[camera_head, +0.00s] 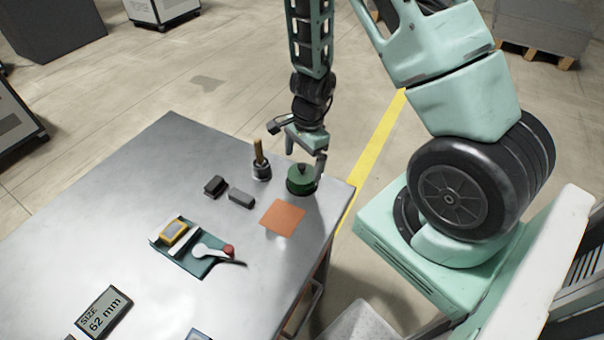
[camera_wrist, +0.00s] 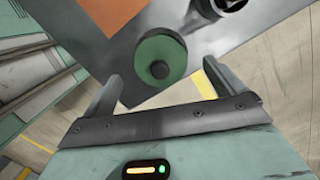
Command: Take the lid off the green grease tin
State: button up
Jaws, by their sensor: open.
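The green grease tin (camera_head: 300,184) stands upright near the far right corner of the metal table. Its round green lid (camera_wrist: 178,52) with a dark knob (camera_wrist: 160,69) shows from above in the wrist view, and the lid appears to be on the tin. My gripper (camera_head: 304,160) is just above and around the top of the tin in the head view. In the wrist view my gripper (camera_wrist: 158,82) is open, with one finger on each side of the knob and nothing between them that I can see touching. The tin's side is mostly hidden in the wrist view.
An orange square (camera_head: 282,218) lies just in front of the tin. A dark cup with a wooden-handled brush (camera_head: 261,168) stands left of it. Two dark blocks (camera_head: 241,198) lie further left. A green tray (camera_head: 205,262) holds tools. The table edge (camera_head: 345,200) is close on the right.

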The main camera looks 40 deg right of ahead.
aim_at(302, 165)
jog(key=shift+a+f+b, duration=0.15)
jog(key=shift+f+b, duration=0.25)
jog(key=shift+f, duration=1.1)
jog(key=c, duration=1)
jog(key=shift+r, duration=0.1)
jog(key=shift+c, duration=0.2)
